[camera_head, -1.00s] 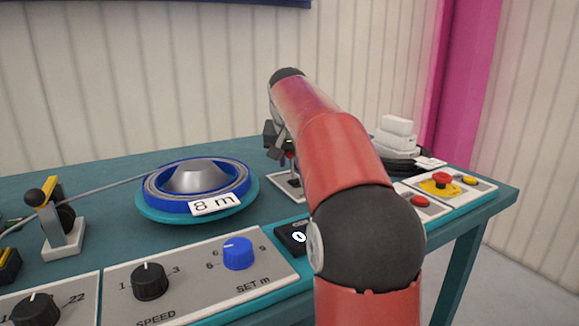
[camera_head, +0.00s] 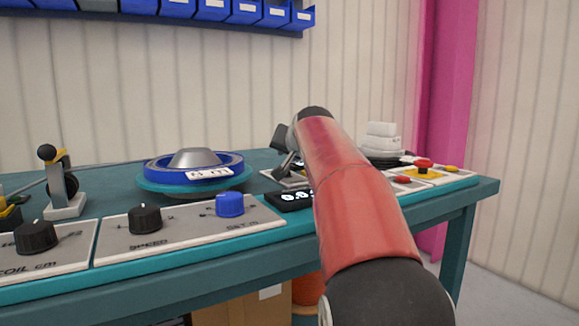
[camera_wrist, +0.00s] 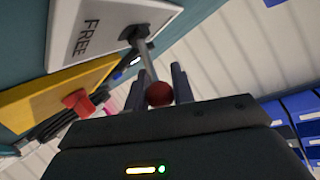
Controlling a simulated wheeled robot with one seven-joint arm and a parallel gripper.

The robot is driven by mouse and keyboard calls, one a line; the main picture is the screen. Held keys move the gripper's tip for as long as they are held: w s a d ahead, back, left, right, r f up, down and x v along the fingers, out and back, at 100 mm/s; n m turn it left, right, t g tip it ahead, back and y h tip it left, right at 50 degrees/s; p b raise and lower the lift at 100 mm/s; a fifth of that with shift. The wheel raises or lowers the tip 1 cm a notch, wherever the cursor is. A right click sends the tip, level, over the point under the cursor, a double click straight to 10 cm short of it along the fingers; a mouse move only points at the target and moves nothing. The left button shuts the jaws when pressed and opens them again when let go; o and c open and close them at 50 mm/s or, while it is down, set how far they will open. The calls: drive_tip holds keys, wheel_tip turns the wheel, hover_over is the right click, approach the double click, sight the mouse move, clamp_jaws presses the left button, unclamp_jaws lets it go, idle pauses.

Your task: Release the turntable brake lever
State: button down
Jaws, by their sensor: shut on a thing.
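The brake lever shows in the wrist view as a metal rod with a red ball knob (camera_wrist: 159,94), rising from a white plate (camera_wrist: 82,45) marked FREE. My gripper (camera_wrist: 161,88) is shut on the lever, with a finger on each side of the knob. In the head view my gripper (camera_head: 284,150) is above the lever's plate at the back of the bench, partly behind my arm. The lever itself is hard to make out there. The turntable (camera_head: 150,186) carries a blue reel (camera_head: 165,172) with a white label.
A control panel with a blue knob (camera_head: 229,204) and black knobs runs along the bench front. A small black display (camera_head: 290,199) is beside it. A red mushroom button (camera_head: 424,163) and white stacked blocks (camera_head: 381,138) are right of my arm. Blue bins (camera_head: 245,12) hang behind.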

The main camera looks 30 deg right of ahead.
drive_tip(key=shift+s, duration=0.1)
idle(0.4)
drive_tip(key=c, duration=1.2)
unclamp_jaws()
drive_tip(key=v, duration=0.7)
drive_tip(key=shift+s+a, duration=0.1)
drive_tip(key=shift+s, duration=0.35)
